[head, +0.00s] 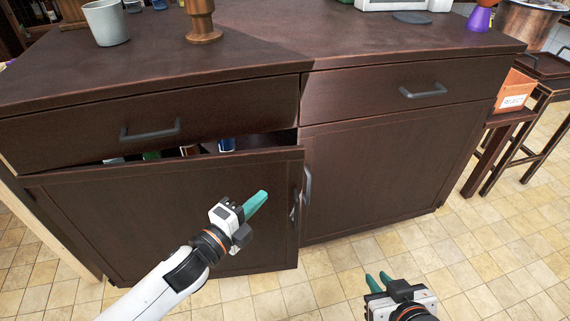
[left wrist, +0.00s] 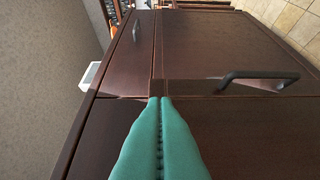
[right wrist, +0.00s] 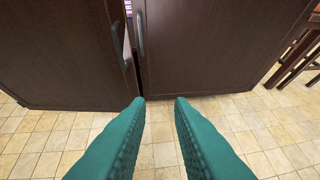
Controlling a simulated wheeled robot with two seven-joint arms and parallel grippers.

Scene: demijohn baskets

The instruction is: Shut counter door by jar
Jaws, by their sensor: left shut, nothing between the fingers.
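The left counter door (head: 110,215) is dark brown and stands slightly ajar, with a dark gap along its top edge through which several items show. Its handle (head: 295,205) is near its right edge. It also shows in the right wrist view (right wrist: 60,50). A grey jar-like pot (head: 105,23) stands on the counter top above this side. My left gripper (head: 264,194) is shut and empty in front of the door's upper right part; whether it touches the door I cannot tell. My right gripper (head: 378,279) is open and empty, low in front of the right door.
The right counter door (head: 390,165) is shut, as are the left drawer (head: 90,125) and right drawer (head: 440,85). A wooden goblet-like piece (head: 202,22) stands on top. An orange box (head: 513,92) and dark stools (head: 540,120) are at the right. The tiled floor in front is clear.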

